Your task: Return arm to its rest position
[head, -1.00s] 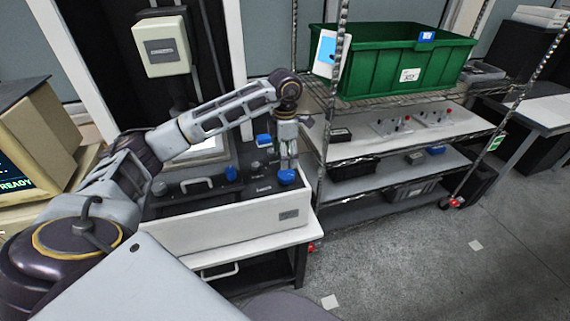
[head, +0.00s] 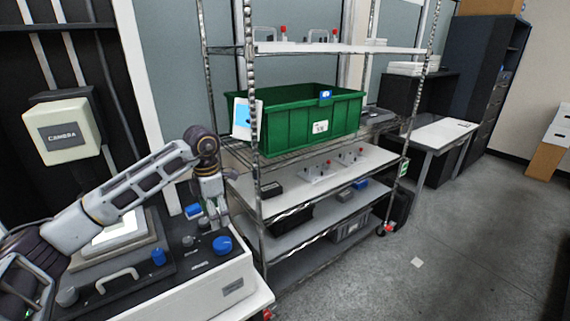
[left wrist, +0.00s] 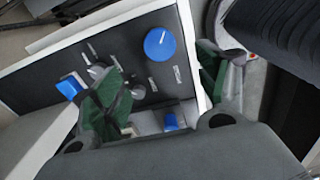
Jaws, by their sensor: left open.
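My left arm comes in from the left in the head view, stretched over the white machine with a black top panel (head: 190,262). My left gripper (head: 216,222) points down above the right part of that panel, close to the blue knob (head: 222,245). In the left wrist view my left gripper (left wrist: 160,95) shows two green-padded fingers spread wide with nothing held between them. The blue knob (left wrist: 159,44) lies beyond the fingers in that view. My right gripper is in neither view.
A wire shelf rack with a green bin (head: 310,125) stands just right of my left gripper, its post (head: 253,130) close by. A beige camera box (head: 64,130) is on the wall at left.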

